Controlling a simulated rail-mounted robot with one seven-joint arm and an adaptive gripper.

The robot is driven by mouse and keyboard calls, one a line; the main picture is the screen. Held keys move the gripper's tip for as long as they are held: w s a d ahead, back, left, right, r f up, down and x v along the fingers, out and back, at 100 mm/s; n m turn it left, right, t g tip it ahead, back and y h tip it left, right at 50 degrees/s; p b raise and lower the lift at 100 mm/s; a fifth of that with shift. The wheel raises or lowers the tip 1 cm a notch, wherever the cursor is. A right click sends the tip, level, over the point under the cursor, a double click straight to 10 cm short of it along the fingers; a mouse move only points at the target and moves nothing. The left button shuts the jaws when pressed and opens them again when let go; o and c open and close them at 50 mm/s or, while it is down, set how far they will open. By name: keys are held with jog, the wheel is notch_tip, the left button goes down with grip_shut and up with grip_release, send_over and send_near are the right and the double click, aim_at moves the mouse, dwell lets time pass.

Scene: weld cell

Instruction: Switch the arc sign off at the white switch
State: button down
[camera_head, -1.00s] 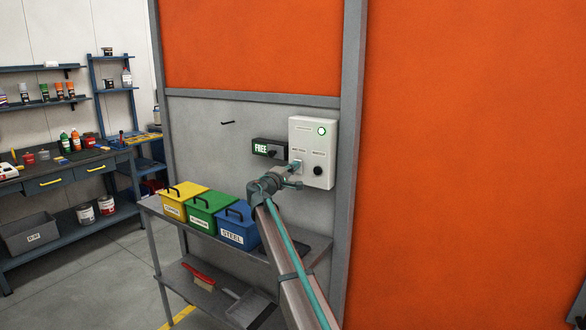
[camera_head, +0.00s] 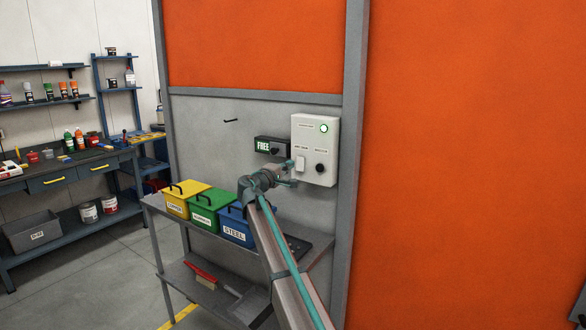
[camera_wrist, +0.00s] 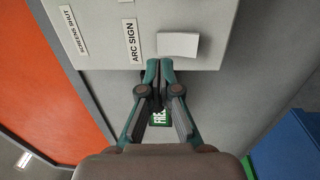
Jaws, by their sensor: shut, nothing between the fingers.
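The white switch (camera_head: 300,163) is a rocker on the left side of a white control box (camera_head: 327,135). In the wrist view the switch (camera_wrist: 178,45) stands beside the label ARC SIGN (camera_wrist: 130,40). My gripper (camera_head: 289,164) is shut and empty just left of the switch. In the wrist view its fingertips (camera_wrist: 160,66) are close below the switch, with a small gap in the picture; I cannot tell whether they touch the box. The arc sign (camera_head: 264,146) reads FREE; its green part (camera_wrist: 160,118) shows between my fingers.
A black knob (camera_head: 320,168) sits right of the switch, and a green lamp (camera_head: 324,128) above. Yellow (camera_head: 178,200), green (camera_head: 205,209) and blue (camera_head: 236,226) bins stand on a shelf below my arm. A grey post (camera_head: 351,130) is right of the box.

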jog(key=r+b+v, duration=0.1)
jog(key=b+v, duration=0.1)
jog(key=v, duration=0.6)
jog(key=shift+s+r, duration=0.2)
jog(key=shift+r, duration=0.1)
